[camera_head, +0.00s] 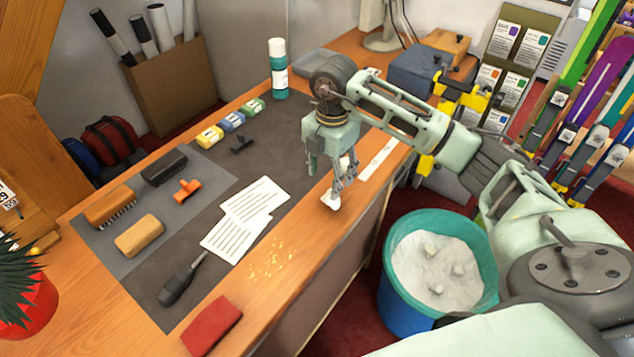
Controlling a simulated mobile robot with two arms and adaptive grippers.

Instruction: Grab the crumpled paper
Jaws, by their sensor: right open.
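A small white crumpled paper (330,200) lies on the bench near its front edge, to the right of two lined sheets. My right gripper (341,182) points down right over it, with its fingertips just above or beside the paper. The fingers are open. Part of the paper is hidden behind a fingertip, and I cannot tell whether they touch. My left gripper is not in view.
A teal bin (391,292) with a white liner stands on the floor right of the bench. Lined sheets (243,217), a screwdriver-like tool (178,286), a red block (211,326), brushes (110,207) and a green bottle (279,80) are on the bench.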

